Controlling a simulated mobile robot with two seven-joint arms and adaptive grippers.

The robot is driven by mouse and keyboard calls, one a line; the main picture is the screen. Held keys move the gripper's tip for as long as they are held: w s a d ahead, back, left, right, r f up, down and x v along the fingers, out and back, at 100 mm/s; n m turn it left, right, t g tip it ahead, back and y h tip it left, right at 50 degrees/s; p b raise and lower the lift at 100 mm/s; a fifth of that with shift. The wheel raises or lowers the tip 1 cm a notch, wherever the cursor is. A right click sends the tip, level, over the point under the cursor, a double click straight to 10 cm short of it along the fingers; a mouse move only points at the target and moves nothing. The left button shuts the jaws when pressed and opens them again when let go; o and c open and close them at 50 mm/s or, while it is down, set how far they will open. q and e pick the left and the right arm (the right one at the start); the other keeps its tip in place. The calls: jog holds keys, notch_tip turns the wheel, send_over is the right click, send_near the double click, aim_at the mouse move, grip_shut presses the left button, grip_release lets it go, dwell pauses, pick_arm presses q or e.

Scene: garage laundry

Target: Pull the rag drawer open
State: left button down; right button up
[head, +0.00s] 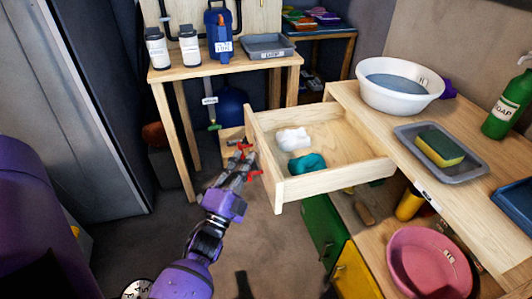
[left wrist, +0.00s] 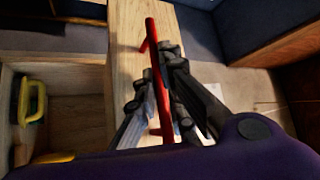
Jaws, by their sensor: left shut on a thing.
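The rag drawer (head: 340,172), a light wooden box under the right-hand worktop, stands pulled out well clear of it. A white rag (head: 293,139) and a teal rag (head: 307,163) lie inside. My left gripper (head: 243,165) is at the drawer's front panel (head: 263,158), shut on its red bar handle (head: 254,174). In the left wrist view, the red handle (left wrist: 151,45) runs between the fingers (left wrist: 160,100), against the pale wood front. Part of the handle is hidden by the fingers. My right gripper is not in view.
The worktop (head: 345,98) carries a white basin (head: 400,97), a grey tray (head: 482,170) with a sponge (head: 440,147), and a green soap bottle (head: 507,104). A pink basin (head: 403,262) is below. A wooden table (head: 175,73) stands behind. Grey floor is open left of the drawer.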

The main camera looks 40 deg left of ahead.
pick_arm(q)
jog(key=s+a, duration=0.2)
jog(key=shift+s+f, duration=0.1)
jog(key=shift+s, duration=0.25)
jog(key=c, duration=2.1)
grip_release()
jog(key=v, duration=1.2)
